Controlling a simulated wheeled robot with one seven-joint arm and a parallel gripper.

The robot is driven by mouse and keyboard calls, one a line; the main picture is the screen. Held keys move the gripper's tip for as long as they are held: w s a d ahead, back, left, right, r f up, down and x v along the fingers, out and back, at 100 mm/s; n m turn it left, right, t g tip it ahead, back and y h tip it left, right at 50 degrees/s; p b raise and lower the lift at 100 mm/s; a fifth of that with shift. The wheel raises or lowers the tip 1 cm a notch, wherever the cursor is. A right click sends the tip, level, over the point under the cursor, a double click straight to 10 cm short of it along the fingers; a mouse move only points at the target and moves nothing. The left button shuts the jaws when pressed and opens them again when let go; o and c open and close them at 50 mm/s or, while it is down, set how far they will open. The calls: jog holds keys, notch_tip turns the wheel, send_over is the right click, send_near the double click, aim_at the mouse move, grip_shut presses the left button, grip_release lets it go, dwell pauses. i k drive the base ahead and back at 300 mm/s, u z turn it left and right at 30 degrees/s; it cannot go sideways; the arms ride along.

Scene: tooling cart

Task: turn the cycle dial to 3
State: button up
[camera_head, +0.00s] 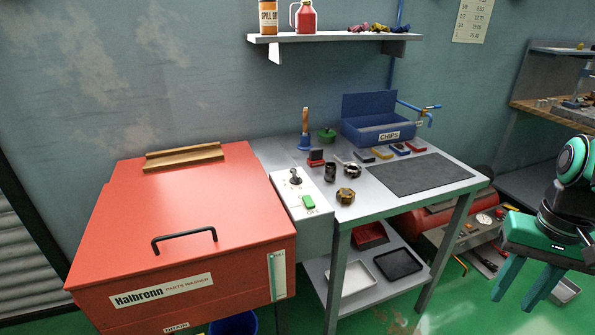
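A small white control panel (299,191) sits at the left end of the grey cart, beside the red parts washer. A dark knob (295,177) on it looks like the cycle dial; its markings and pointer are too small to read. A green switch or button (308,202) sits nearer the front of the panel. My gripper (528,281) is at the far right, well apart from the panel, pointing down. Its two green fingers are apart with nothing seen between them.
The red washer (205,245) has a closed lid with a black handle (184,236). A dark mat (420,174) is clear.

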aim_at(296, 180)
jog(key=z, duration=0.05)
jog(key=i, duration=1)
jog(key=u, duration=0.05)
